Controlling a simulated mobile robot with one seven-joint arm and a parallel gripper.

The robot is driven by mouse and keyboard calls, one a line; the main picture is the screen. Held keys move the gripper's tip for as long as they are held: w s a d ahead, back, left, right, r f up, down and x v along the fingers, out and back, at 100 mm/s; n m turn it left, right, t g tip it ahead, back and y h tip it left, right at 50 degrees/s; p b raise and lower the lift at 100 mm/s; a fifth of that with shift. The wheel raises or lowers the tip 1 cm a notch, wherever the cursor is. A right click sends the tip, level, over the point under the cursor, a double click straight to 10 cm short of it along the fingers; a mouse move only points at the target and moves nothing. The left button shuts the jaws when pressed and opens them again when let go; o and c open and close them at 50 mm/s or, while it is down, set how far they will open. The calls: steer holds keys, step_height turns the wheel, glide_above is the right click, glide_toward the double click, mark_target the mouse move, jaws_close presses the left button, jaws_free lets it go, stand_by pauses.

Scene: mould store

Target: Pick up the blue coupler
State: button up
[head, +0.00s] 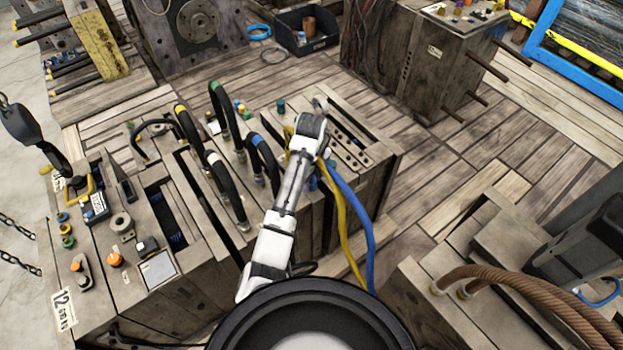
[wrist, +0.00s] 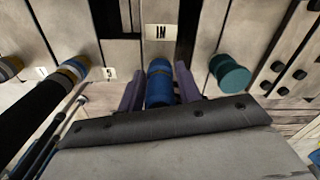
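The blue coupler (wrist: 159,88) is a short blue cylinder with a lighter, worn band near its top, centred in the wrist view below a white label reading IN. My gripper (wrist: 160,92) has one purple finger on each side of it, and both fingers appear to press against its sides. The coupler's lower end is hidden behind the gripper body, and I cannot tell whether it is clear of the surface. In the head view my wrist hides the fingertips and the coupler.
A teal knob-like coupler (wrist: 230,73) stands close to the right of my gripper. A black hose with a blue and tan collar (wrist: 70,73) is at left. In the head view, black looped hoses (head: 226,112) stand left of my arm, and a blue hose (head: 357,215) and yellow hose (head: 340,215) hang right.

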jaws_close()
steer(key=shift+r, duration=0.15)
step_height(320, 180, up, 20)
steer(key=p, duration=0.6)
steer(key=shift+p, duration=0.4)
